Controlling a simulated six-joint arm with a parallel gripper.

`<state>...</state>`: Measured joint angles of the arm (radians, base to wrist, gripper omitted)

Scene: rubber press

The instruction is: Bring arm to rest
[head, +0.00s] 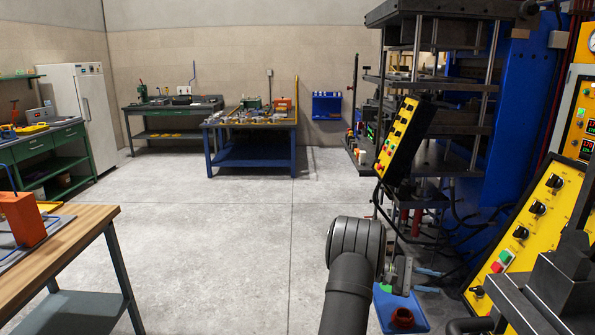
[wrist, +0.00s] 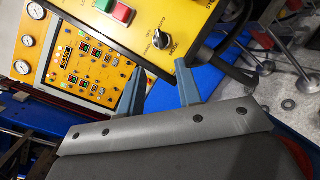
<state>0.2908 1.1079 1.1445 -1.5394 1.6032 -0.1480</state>
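My gripper shows in the wrist view (wrist: 160,76) with its two blue-grey fingers spread apart and nothing between them. In the head view my gripper (head: 433,281) is low at the right of centre, behind my black arm link, its fingers pointing right toward the lower part of the press (head: 425,165). In the wrist view a yellow control box (wrist: 160,28) with red and green buttons and a selector knob lies just beyond the fingertips. I cannot tell the exact gap to it.
A yellow control panel (head: 530,215) stands close at the right. A wooden-topped table (head: 85,230) is at left. A blue workbench (head: 252,152) stands at the back. The middle floor is clear.

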